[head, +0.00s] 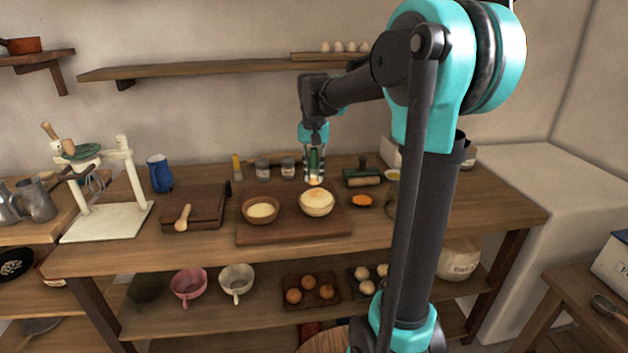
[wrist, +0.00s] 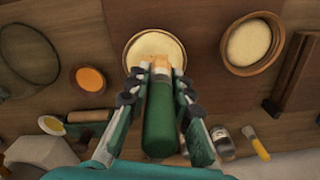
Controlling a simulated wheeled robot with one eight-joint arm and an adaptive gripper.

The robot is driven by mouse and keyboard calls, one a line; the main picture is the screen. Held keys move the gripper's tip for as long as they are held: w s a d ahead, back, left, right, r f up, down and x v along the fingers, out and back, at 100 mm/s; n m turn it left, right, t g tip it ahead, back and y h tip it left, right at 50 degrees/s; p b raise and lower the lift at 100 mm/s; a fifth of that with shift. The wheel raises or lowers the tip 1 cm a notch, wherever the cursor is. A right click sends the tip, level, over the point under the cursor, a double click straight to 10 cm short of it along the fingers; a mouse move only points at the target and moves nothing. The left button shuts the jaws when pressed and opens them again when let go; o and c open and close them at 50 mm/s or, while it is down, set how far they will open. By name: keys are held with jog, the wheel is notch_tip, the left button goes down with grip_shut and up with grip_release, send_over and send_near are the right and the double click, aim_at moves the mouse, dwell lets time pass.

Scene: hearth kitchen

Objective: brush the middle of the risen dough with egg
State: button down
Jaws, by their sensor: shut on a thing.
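My gripper (head: 314,176) is shut on a brush with a green handle (wrist: 159,118) and pale bristles. The brush is held bristles down over the risen dough (head: 316,204), a pale round mound in a bowl on the wooden board. In the wrist view the bristle end lies over the near edge of the dough (wrist: 154,46); I cannot tell whether it touches. A cream bowl with yellow contents (wrist: 52,125), perhaps the egg, stands at the left of the wrist view; it also shows in the head view (head: 393,175).
A wooden bowl with pale contents (head: 261,210) stands left of the dough on the same board (head: 290,232). A small orange dish (head: 361,200) is to its right. Jars (head: 263,168) and a yellow-handled brush (head: 237,166) stand behind. A wall shelf (head: 200,69) runs above.

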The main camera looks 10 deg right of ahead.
jog(key=shift+r, duration=0.6)
jog(key=shift+r, duration=0.1)
jog(key=shift+r, duration=1.4)
jog(key=shift+d+f, duration=0.15)
jog(key=shift+d, duration=0.1)
jog(key=s+d+f, duration=0.1)
jog(key=d, duration=0.1)
send_over(321, 199)
jog(key=shift+w+f, duration=0.1)
jog(key=shift+f, duration=2.9)
jog(key=shift+f, duration=1)
